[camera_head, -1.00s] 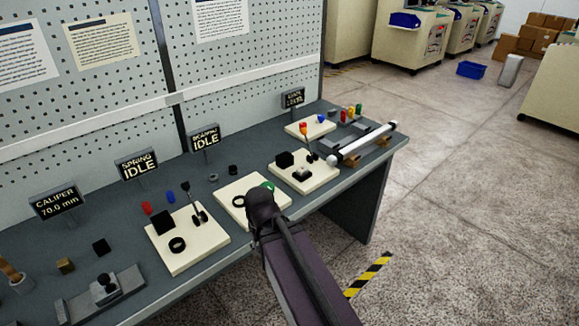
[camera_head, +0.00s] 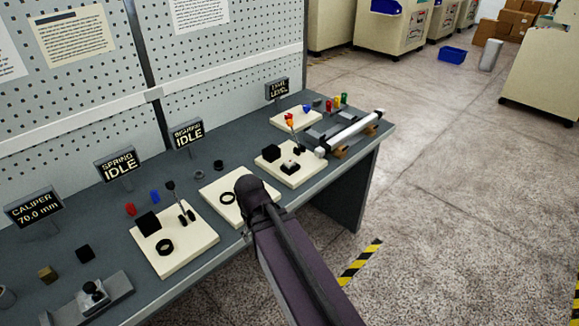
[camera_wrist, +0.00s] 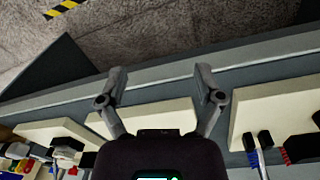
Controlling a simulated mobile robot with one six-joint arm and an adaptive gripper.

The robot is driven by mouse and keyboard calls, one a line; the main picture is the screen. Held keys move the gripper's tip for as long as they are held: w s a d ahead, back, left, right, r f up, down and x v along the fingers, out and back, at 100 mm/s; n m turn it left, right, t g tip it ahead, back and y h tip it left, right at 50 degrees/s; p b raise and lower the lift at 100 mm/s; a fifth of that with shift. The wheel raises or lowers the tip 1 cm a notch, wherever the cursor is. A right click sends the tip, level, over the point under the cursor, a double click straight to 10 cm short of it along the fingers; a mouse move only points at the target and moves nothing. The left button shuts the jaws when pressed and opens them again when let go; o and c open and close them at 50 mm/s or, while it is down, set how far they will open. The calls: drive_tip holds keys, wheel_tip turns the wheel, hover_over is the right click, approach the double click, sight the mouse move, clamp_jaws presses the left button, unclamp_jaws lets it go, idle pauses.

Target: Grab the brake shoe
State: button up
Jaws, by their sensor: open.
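I cannot tell for sure which part is the brake shoe. Dark blocks that may be these pads show at the right of the wrist view (camera_wrist: 258,141), near a blue and a red piece. My gripper (camera_wrist: 160,73) is open and empty, its two fingers spread over the bench's front edge and the middle board. In the head view my arm hides the fingers and part of that board (camera_head: 214,192).
The SPRING board also bears a black block (camera_head: 148,222) and a black ring (camera_head: 165,246). A right-hand board (camera_head: 300,177) holds small parts, with a white roller (camera_head: 350,133) beyond it. A metal fixture (camera_head: 95,297) stands near left.

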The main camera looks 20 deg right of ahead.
sight(290, 165)
drive_tip(key=w+d+n+h, duration=0.2)
drive_tip(key=w+n, duration=0.1)
drive_tip(key=w+d+n+t+h+b, duration=0.1)
drive_tip(key=w+d+n+h, duration=0.1)
drive_tip(key=w+n, duration=0.1)
drive_tip(key=w+d+r+n+h+b, duration=0.1)
drive_tip(key=w+d+n+h, duration=0.1)
drive_tip(key=w+n, duration=0.2)
drive_tip(key=shift+w+d, duration=0.1)
drive_tip(key=shift+d, duration=0.2)
drive_tip(key=w+r+n+t+h, duration=0.1)
drive_tip(key=w+r+n+h, duration=0.1)
drive_tip(key=w+n, duration=0.1)
drive_tip(key=w+d+r+n+t+h+b, duration=0.1)
drive_tip(key=w+n, duration=0.2)
drive_tip(key=w+d+r+n+t+h+b, duration=0.1)
drive_tip(key=w+r+n+h, duration=0.1)
drive_tip(key=w+n, duration=0.1)
drive_tip(key=shift+w+d+r+n+h, duration=0.1)
drive_tip(key=shift+d+r+n+h, duration=0.1)
drive_tip(key=shift+r+n+h, duration=0.3)
drive_tip(key=shift+w+r+n, duration=0.2)
drive_tip(key=shift+w+n, duration=0.1)
drive_tip(key=shift+n, duration=0.3)
drive_tip(key=shift+d+f, duration=0.1)
